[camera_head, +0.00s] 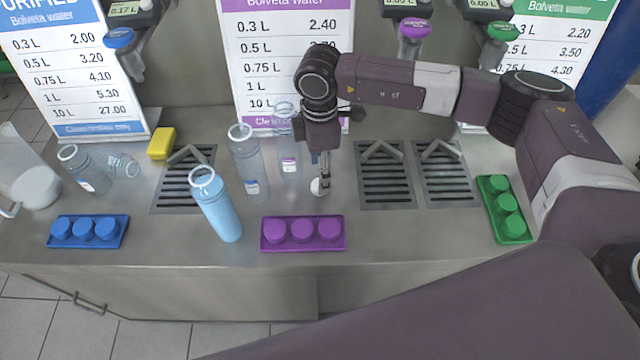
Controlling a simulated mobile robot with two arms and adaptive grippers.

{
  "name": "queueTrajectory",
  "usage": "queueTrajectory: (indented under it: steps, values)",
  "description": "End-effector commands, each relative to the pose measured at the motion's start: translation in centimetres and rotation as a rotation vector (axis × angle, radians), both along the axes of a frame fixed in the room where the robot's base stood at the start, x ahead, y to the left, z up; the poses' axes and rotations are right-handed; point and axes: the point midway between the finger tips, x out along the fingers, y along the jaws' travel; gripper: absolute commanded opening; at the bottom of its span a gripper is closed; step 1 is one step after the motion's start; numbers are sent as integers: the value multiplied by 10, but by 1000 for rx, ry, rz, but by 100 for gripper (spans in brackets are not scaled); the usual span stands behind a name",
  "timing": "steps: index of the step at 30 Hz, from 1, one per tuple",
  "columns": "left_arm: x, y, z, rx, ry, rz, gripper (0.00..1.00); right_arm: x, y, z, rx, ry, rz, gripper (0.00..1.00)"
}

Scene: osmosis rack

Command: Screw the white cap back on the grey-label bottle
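My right gripper (323,183) points down over the counter, just behind the purple cap tray. A small white cap (318,187) is at its fingertips; I cannot tell whether the fingers are shut on it. An open clear bottle (248,160) with a small pale label stands left of the gripper. Another clear bottle (287,150) with a purplish label stands behind, partly hidden by the gripper's arm. An open clear bottle (84,170) stands at the left. The labels are too small to tell which is grey. My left gripper is not in view.
An open light-blue bottle (216,205) stands near the front edge. Blue (52,242), purple (268,246) and green (512,238) cap trays sit on the counter. A clear bottle (122,164) lies near a yellow sponge (161,143). Drain grates (386,185) lie right of my gripper.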

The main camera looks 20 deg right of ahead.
Motion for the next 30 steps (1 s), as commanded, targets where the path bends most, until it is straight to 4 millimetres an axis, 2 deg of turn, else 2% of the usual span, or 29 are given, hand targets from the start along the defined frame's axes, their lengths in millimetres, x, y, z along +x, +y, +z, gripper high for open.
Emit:
queueTrajectory:
  steps: [5, 9, 15, 26, 30]
  values:
    - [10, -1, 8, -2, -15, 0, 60, 1, -1, -6, 0, 2, -1, 53]
    - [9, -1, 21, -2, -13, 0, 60, 2, -4, -27, -2, 4, -2, 53]
    - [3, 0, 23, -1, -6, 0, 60, 3, -3, -50, 0, 2, -1, 53]
    - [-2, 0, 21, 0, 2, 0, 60, 3, -3, -52, 0, 1, -1, 53]
    - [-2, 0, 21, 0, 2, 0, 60, 3, -3, -52, 0, 1, -1, 38]
